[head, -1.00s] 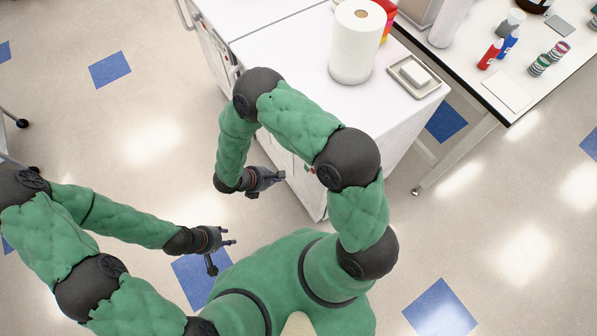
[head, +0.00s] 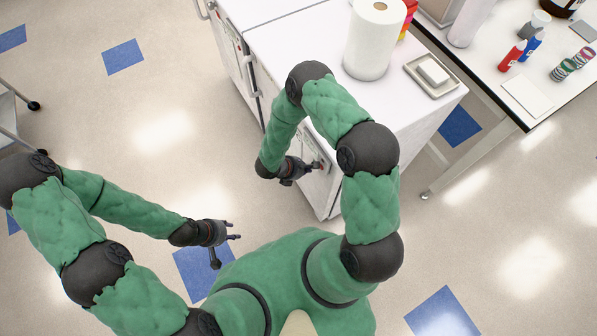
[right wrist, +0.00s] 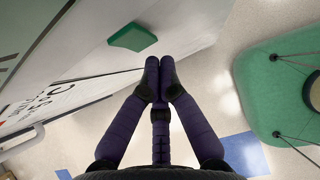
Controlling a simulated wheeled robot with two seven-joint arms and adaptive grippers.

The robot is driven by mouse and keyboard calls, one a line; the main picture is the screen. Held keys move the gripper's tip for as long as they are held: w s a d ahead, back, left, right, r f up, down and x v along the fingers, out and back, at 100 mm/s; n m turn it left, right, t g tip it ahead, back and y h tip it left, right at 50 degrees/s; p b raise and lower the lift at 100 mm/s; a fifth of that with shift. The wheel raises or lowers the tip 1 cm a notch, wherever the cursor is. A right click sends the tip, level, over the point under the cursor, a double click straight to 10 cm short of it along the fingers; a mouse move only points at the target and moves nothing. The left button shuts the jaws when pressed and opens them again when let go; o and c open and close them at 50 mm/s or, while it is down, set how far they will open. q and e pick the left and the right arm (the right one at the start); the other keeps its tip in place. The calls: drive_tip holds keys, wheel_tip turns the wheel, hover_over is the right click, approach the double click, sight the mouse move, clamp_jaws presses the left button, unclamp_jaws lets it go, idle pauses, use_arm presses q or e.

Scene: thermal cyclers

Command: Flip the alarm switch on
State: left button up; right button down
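The white cabinet (head: 400,135) stands in front of me, its front panel facing my right arm. In the right wrist view, a green block (right wrist: 131,37), which may be the alarm switch, sticks out from the white front. I cannot tell its setting. My right gripper (head: 311,167) is close to the front panel, beside a small red spot (head: 322,165). In the right wrist view, its fingers (right wrist: 160,65) are together with nothing visible between them, just below and right of the green block, apparently apart from it. My left gripper (head: 231,246) is open and empty above the floor.
A paper towel roll (head: 370,45) and a tray (head: 432,75) stand on the cabinet top. A lab bench (head: 490,80) with bottles is at the upper right. Dark printed lettering (right wrist: 45,103) shows on the cabinet front. Floor around me is clear.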

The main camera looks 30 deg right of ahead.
drive_tip(key=shift+d, duration=0.25)
drive_tip(key=shift+d+f+b, duration=0.2)
drive_tip(key=shift+d+b, duration=0.15)
drive_tip(key=shift+b, duration=0.35)
drive_tip(key=shift+r, duration=0.1)
